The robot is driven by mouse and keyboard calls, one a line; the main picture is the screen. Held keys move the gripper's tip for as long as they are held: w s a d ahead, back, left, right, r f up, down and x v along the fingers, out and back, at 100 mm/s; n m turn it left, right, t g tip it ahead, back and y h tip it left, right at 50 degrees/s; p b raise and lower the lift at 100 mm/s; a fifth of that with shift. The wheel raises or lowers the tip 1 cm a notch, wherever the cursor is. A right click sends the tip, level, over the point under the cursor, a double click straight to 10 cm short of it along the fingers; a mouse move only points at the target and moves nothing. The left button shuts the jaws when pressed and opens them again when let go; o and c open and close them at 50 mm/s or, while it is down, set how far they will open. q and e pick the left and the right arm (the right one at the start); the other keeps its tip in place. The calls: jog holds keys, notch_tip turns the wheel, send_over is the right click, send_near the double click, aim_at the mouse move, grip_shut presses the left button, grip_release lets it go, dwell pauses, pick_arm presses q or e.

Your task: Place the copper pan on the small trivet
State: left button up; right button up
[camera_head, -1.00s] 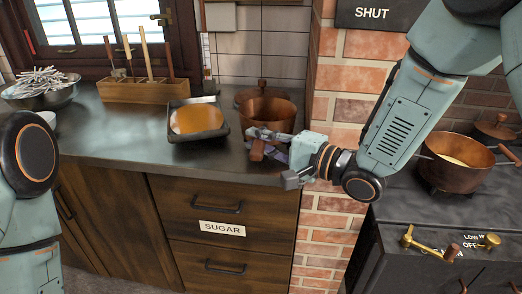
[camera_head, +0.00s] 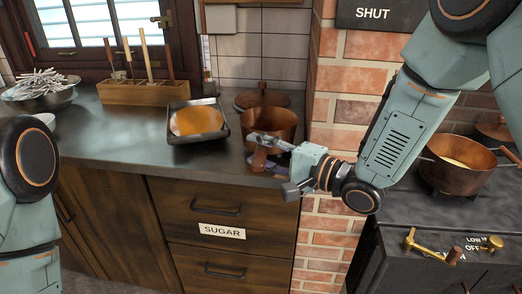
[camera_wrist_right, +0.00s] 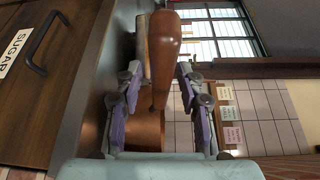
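A copper pan (camera_head: 270,118) stands on the dark counter near the brick pillar, its wooden handle pointing toward the counter's front edge. My right gripper (camera_head: 268,152) is at that handle and partly covers it. In the right wrist view the handle (camera_wrist_right: 164,45) lies between the two purple-padded fingers (camera_wrist_right: 160,108), with gaps on both sides, so the gripper is open. A second copper pan (camera_head: 458,166) with pale contents sits on the stove at the right. I cannot make out the small trivet for certain. Only a link of my left arm shows; its gripper is out of view.
A dark tray with amber contents (camera_head: 197,121) lies left of the pan. A copper lid (camera_head: 262,97) is behind it. A wooden utensil block (camera_head: 146,92) and a bowl (camera_head: 40,90) stand farther left. The brick pillar (camera_head: 334,110) separates counter and stove.

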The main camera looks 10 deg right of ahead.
jog(key=shift+r, duration=0.15)
jog(key=shift+d, duration=0.25)
jog(key=p+v, duration=0.1)
jog(key=v, duration=0.5)
jog(key=shift+s+r, duration=0.15)
jog(key=shift+p+v, duration=1.25)
jog(key=shift+v, duration=1.45)
jog(key=shift+s, duration=0.1)
